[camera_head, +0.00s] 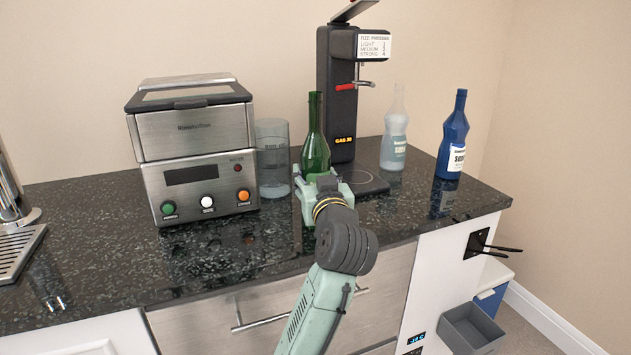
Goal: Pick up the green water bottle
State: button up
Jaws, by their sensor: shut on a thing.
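The green bottle (315,145) stands upright on the dark stone counter, in front of the black soda machine. My gripper (318,184) reaches in from the front and is shut on the lower part of the bottle. The fingers and the bottle's base are partly hidden by the gripper's own body, so I cannot tell whether the base touches the counter.
A clear glass container (272,160) stands close on the left, beside a steel appliance (195,150). The black soda machine (338,100) is behind. A clear bottle (394,135) and a blue bottle (453,138) stand to the right. The counter's front left (120,250) is clear.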

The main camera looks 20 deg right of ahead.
grip_shut()
jog(key=shift+r, duration=0.2)
